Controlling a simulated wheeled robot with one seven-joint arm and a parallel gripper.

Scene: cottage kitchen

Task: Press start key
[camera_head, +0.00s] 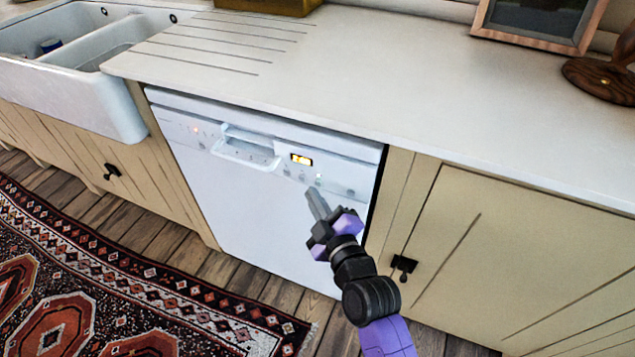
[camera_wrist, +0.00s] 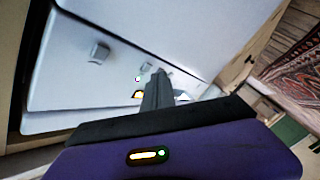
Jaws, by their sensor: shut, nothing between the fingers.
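The white dishwasher (camera_head: 245,210) stands under the counter, its door shut. Its control panel (camera_head: 345,170) has a lit orange display (camera_head: 301,160), a small green-white light (camera_head: 319,178) and several small keys. I cannot read which is the start key. My gripper (camera_head: 312,194) is shut and empty, with its fingertips just in front of the panel, below the display. Whether the tips touch the panel cannot be told.
The countertop (camera_head: 390,80) overhangs the dishwasher. A cabinet door (camera_head: 520,255) with a black handle (camera_head: 403,264) is to the right. A white sink (camera_head: 75,90) is to the left. A patterned rug (camera_head: 130,290) lies on the wooden floor.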

